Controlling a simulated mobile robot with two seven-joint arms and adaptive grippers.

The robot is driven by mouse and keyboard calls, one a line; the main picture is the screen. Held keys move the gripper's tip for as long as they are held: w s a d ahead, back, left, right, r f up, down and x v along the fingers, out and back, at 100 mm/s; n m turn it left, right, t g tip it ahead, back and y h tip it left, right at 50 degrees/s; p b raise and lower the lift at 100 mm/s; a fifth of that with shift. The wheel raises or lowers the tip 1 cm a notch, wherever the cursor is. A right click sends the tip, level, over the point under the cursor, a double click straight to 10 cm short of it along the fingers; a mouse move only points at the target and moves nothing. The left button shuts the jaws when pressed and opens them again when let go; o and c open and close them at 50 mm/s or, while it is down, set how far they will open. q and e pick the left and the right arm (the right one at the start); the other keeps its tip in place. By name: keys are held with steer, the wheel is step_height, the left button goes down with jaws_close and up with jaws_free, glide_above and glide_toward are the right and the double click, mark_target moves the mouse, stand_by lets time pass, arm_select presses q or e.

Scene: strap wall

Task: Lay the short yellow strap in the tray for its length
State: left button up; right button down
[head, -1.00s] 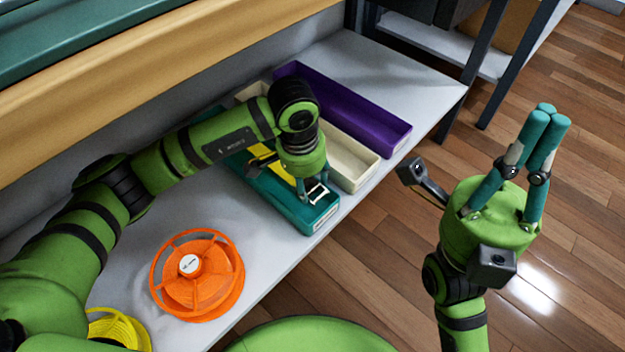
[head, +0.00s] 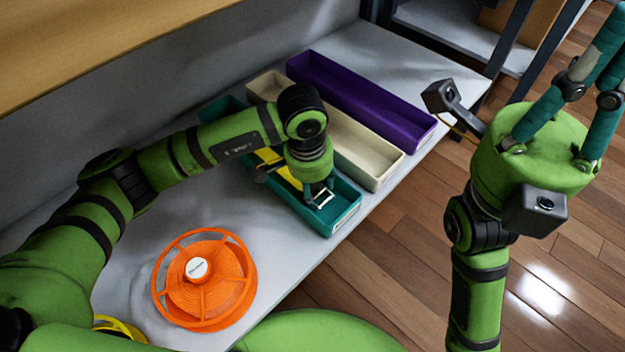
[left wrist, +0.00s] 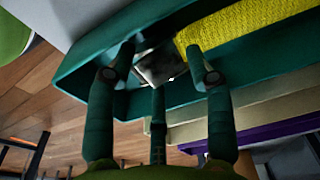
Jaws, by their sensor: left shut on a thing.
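The short yellow strap (head: 290,178) lies along the inside of the teal tray (head: 347,212), with a metal buckle (head: 322,199) at its near end. My left gripper (head: 318,188) points down into the tray's near end, shut on the strap at the buckle. In the left wrist view, the buckle (left wrist: 160,66) sits between the fingers (left wrist: 157,82) and the yellow webbing (left wrist: 245,28) runs off to the right inside the tray. My arm hides part of the strap in the head view. My right gripper (head: 600,75) is over the floor at the right; its fingertips are cut off.
A cream tray (head: 385,176) and a purple tray (head: 400,120) lie beside the teal one. An orange reel (head: 205,280) lies on the grey shelf (head: 290,255), with a yellow coil (head: 118,326) partly hidden at its near left. The shelf's front edge drops to the floor.

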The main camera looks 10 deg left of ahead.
arm_select(q)
steer(key=o, duration=1.3)
steer(key=shift+o, duration=0.2)
step_height(320, 180, up, 12)
steer(key=s, duration=0.1)
steer(key=shift+a, duration=0.45)
steer(key=shift+s, duration=0.15)
